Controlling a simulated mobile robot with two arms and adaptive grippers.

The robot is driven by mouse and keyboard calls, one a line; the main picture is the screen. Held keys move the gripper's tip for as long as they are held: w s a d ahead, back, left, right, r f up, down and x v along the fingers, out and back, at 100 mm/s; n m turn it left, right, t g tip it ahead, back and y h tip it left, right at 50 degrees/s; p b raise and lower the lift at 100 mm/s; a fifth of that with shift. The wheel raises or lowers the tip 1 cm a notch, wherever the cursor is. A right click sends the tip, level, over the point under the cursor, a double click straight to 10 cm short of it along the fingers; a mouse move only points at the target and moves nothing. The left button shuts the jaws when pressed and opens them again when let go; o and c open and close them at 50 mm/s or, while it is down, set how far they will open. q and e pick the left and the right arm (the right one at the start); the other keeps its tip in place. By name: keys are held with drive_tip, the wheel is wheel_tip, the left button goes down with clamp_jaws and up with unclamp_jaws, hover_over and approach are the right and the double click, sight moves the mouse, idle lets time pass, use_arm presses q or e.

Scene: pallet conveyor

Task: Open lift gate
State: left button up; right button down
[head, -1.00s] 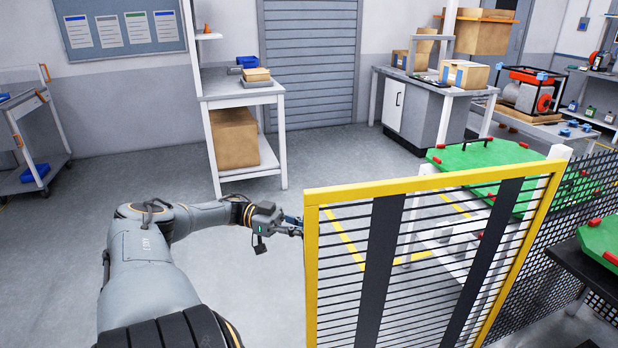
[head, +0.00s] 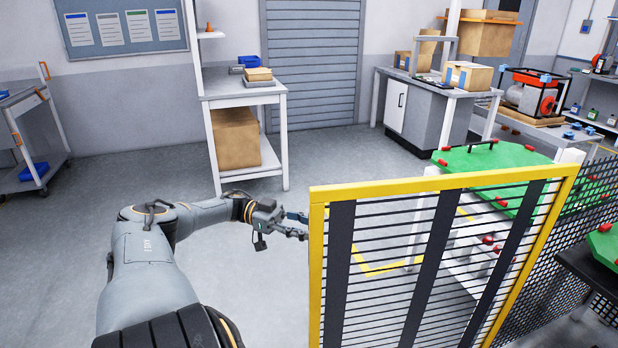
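The gate (head: 318,270) has a yellow frame, thin dark horizontal bars and wide dark upright bands. It stands upright at the lower right of the head view, across the front of the conveyor area. My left gripper (head: 302,225) is just left of the gate's left upright, at about its upper part. Its two fingers are spread, with a gap between them, and nothing shows in the gap. The fingertips are very near the yellow upright; I cannot tell whether they touch it. My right gripper is not in view.
Green pallets (head: 490,165) with red corner pieces lie on the conveyor behind the gate. Black mesh fencing (head: 545,295) runs along the right. A white shelf unit (head: 245,95) with boxes stands at the back. The floor left of the gate is clear.

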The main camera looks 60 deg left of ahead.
use_arm(q)
drive_tip(key=v, duration=0.7)
idle(0.5)
drive_tip(key=shift+a, duration=0.15)
idle(0.6)
